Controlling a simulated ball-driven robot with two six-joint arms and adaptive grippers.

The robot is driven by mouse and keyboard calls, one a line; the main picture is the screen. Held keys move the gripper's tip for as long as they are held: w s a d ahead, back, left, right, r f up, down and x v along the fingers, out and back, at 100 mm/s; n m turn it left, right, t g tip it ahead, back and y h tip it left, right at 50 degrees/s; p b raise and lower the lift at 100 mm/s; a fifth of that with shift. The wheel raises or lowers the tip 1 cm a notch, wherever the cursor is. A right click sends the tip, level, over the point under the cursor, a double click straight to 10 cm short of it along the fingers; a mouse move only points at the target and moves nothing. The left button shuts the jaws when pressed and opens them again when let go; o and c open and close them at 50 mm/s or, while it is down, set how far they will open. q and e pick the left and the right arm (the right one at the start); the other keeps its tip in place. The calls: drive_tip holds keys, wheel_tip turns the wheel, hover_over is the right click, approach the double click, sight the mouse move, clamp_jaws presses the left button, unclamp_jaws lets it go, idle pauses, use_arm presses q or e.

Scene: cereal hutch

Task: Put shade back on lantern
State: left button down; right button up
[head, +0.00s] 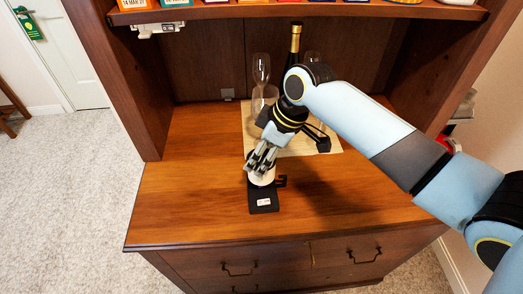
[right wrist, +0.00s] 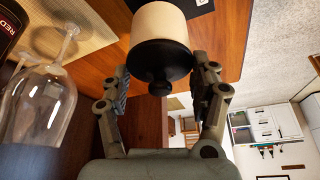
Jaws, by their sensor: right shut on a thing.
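The cream lantern shade (head: 262,179) with its black cap and knob (right wrist: 160,62) is between the fingers of my right gripper (head: 263,160). In the right wrist view the gripper (right wrist: 160,80) is shut on it, one finger on each side, and the cream wall (right wrist: 158,22) points away from the camera. The black lantern base (head: 263,201), with a white label, lies on the wooden counter just below the shade. A black hooked part (head: 281,181) shows to the right of the shade. I cannot tell whether shade and base touch. My left gripper is not in view.
A pale mat (head: 325,142) lies behind, with clear wine glasses (head: 261,68) and a dark bottle (head: 295,42) standing there. A shelf (head: 230,14) crosses above, and hutch sides flank the counter (head: 190,190). The counter's left and front right are clear.

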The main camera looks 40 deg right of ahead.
drive_tip(key=shift+f, duration=0.25)
drive_tip(key=shift+f+b, duration=0.65)
drive_tip(key=shift+f, duration=0.7)
drive_tip(key=shift+p, duration=0.3)
idle(0.5)
drive_tip(key=shift+p, duration=0.35)
drive_tip(key=shift+f, duration=0.3)
idle(0.4)
